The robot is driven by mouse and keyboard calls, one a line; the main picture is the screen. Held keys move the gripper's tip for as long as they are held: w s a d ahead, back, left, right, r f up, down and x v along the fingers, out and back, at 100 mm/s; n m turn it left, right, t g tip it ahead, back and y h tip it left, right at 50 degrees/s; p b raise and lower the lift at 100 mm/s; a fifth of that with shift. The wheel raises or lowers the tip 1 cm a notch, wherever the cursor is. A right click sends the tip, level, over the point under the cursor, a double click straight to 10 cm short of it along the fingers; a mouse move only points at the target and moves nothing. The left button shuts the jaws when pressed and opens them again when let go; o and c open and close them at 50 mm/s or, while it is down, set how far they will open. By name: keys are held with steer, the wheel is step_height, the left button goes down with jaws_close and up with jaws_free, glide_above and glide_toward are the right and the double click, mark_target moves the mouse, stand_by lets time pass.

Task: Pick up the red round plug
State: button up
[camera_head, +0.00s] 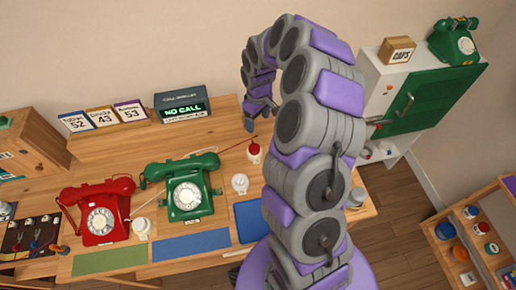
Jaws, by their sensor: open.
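A small red round piece (254,148) sits on a white base on the wooden table, right of the green phone; it looks like the red round plug. My arm arches over the table, and my gripper (250,124) hangs down at the back of the table, just behind and above the red piece and apart from it. The gripper is open and looks empty; its fingers are small and partly hidden by the arm. Another red round item (483,227) lies on the shelf at the lower right.
A red dial phone (101,219) and a green dial phone (188,195) stand on the table. A white round piece (240,184) stands in front of the red one. A "NO CALL" display (182,108) and number cards (101,117) are at the back. A cabinet (420,99) stands right.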

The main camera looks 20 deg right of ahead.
steer(key=b, duration=0.1)
glide_above(254, 147)
steer(key=a, duration=0.2)
steer(key=f, duration=0.8)
steer(key=shift+w+d, duration=0.2)
steer(key=d+f, duration=0.1)
steer(key=d+f+b, duration=0.1)
steer(key=shift+d, duration=0.35)
steer(key=f, duration=0.1)
steer(key=a+f, duration=0.1)
steer(key=f, duration=0.1)
steer(key=f+b, duration=0.1)
steer(key=shift+s+a+f, duration=0.15)
steer(key=shift+s+a, duration=0.15)
steer(key=shift+a, duration=0.3)
steer(key=shift+d, duration=0.55)
steer(key=shift+c, duration=0.8)
steer(key=shift+d, duration=0.4)
steer(key=c, duration=0.3)
steer(key=shift+w+a, duration=0.1)
steer(key=shift+a, duration=0.55)
steer(key=c, duration=0.6)
steer(key=shift+o, duration=0.2)
steer(key=shift+d, duration=0.1)
steer(key=shift+d, duration=0.1)
